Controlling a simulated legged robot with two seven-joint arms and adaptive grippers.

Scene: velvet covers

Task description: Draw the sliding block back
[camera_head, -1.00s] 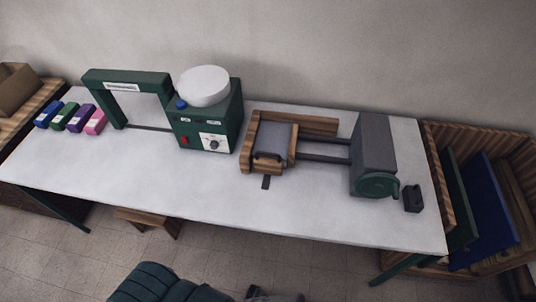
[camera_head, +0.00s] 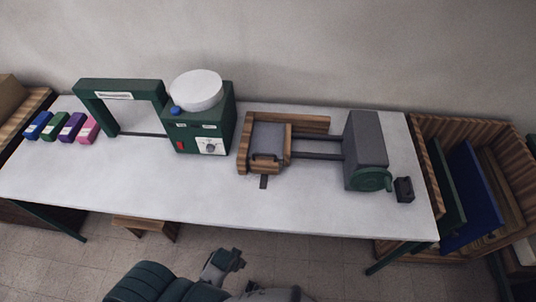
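I cannot tell for certain which grey part is the sliding block. A dark gripper (camera_head: 230,259), seemingly my left, is low in the view, in front of the table and well short of the frame. Its fingers are too small to read. My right gripper is not in view.
A green machine (camera_head: 205,125) with a white bowl stands left of the frame. Several coloured boxes (camera_head: 72,126) lie at the far left. A small black block (camera_head: 404,189) sits by the wheel. A wooden crate (camera_head: 428,165) with boards is at right. The table's front strip is clear.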

